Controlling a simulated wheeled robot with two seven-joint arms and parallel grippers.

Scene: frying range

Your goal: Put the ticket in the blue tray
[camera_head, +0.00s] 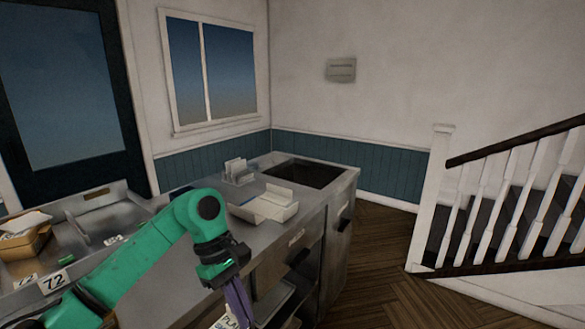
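My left gripper (225,272), on the green arm, points down in front of the counter. A narrow purple piece (239,302) extends below it; I cannot tell whether it is a held thing or something behind, nor whether the fingers are open or shut. No ticket can be made out for certain; pale upright cards (237,171) stand in a small holder on the counter. No clearly blue tray shows. A pale open box-like container (262,207) lies on the counter. My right gripper is not in view.
The metal counter (180,262) runs along the left, with a dark recessed basin (307,173) at its far end and open shelves below. A cardboard box (24,240) with papers sits far left. A white stair railing (436,200) stands right; the wooden floor between is clear.

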